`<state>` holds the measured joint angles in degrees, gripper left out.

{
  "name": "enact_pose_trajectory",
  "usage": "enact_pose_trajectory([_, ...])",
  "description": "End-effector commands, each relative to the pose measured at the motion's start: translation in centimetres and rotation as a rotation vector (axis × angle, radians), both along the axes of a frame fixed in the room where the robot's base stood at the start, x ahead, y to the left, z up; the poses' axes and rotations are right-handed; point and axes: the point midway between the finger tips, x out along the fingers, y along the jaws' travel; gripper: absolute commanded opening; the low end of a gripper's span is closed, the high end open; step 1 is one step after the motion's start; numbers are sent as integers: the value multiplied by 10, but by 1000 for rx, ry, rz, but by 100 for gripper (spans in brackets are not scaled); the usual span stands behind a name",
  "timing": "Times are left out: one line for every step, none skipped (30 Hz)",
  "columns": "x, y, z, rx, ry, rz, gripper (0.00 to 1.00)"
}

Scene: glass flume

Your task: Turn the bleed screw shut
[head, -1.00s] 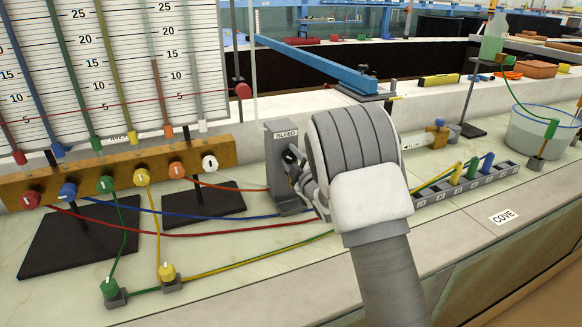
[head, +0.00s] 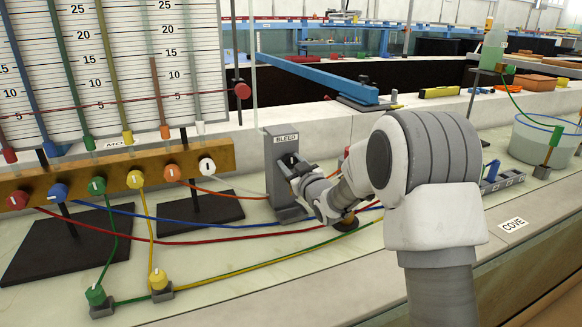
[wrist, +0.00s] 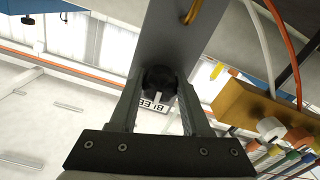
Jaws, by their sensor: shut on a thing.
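The bleed screw is a dark round knob with a pale index line, on the face of a grey upright post (head: 283,185) labelled BLEED. In the head view my gripper (head: 292,165) reaches the post from the right, and its fingers partly hide the knob. In the wrist view the bleed screw (wrist: 160,80) sits between the two fingers of my gripper (wrist: 161,92), which are shut on it. The BLEED label shows just beyond the knob, upside down. The pale line points towards the palm in that view.
A wooden rail (head: 120,172) with coloured knobs stands left of the post, below a scaled tube board (head: 110,75). Coloured hoses (head: 230,237) run across the bench in front of the post. A glass vessel (head: 540,140) stands at the right.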

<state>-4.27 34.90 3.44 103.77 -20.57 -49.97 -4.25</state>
Motion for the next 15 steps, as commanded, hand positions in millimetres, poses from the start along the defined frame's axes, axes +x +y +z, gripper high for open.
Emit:
enact_pose_trajectory([0,-1,-2,18,9,-1,0])
enact_pose_trajectory([0,-1,-2,28,13,-1,0])
enact_pose_trajectory([0,-1,-1,40,19,-1,0])
enact_pose_trajectory([0,-1,-1,48,22,-1,0])
enact_pose_trajectory([0,-1,-1,57,25,-1,0])
enact_pose_trajectory([0,-1,-1,65,29,-1,0])
enact_pose_trajectory([0,-1,-1,69,31,-1,0])
enact_pose_trajectory([0,0,-1,74,33,0,0])
enact_pose_trajectory([0,0,-1,79,35,0,0])
enact_pose_trajectory([0,0,-1,81,36,0,0])
enact_pose_trajectory([0,0,-1,84,37,0,0])
enact_pose_trajectory([0,0,-1,86,38,0,0])
enact_pose_trajectory([0,0,-1,88,39,0,0])
enact_pose_trajectory([0,0,-1,88,39,0,0])
enact_pose_trajectory([0,0,-1,89,39,0,0])
